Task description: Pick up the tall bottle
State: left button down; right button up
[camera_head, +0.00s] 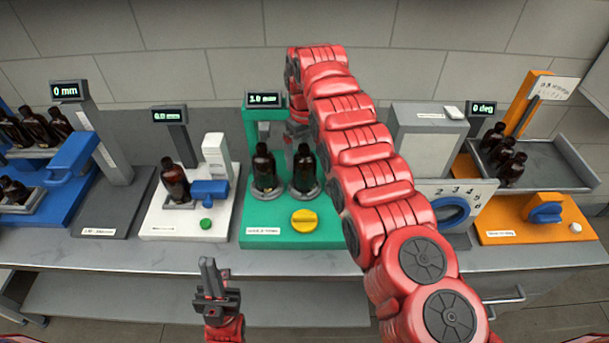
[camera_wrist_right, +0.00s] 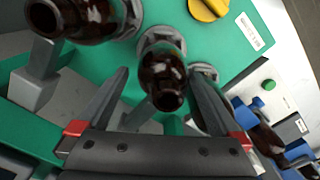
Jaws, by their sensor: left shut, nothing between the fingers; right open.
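On the green station (camera_head: 260,217), the head view shows two dark amber bottles, one on the left (camera_head: 264,168) and one on the right (camera_head: 304,170). The right bottle seems to be the middle one in the right wrist view (camera_wrist_right: 163,82), where my open right gripper (camera_wrist_right: 159,75) has it between its fingers in the picture, with no visible contact. A larger-looking amber bottle (camera_wrist_right: 82,18) is at upper left there, apparently behind my arm in the head view. A third is mostly hidden by a finger. I cannot tell which is tallest. My left gripper (camera_head: 209,266) is shut and empty, in front of the counter.
A yellow knob (camera_head: 304,219) is at the green station's front. A white station (camera_head: 165,220) with a bottle (camera_head: 175,183) and blue block stands left. An orange station (camera_head: 515,220) with several bottles stands right. The counter's front strip (camera_head: 300,261) is clear.

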jog(key=f, duration=0.4)
jog(key=shift+a+p, duration=0.2)
jog(key=shift+p, duration=0.1)
jog(key=c, duration=1.4)
jog(key=shift+r, duration=0.15)
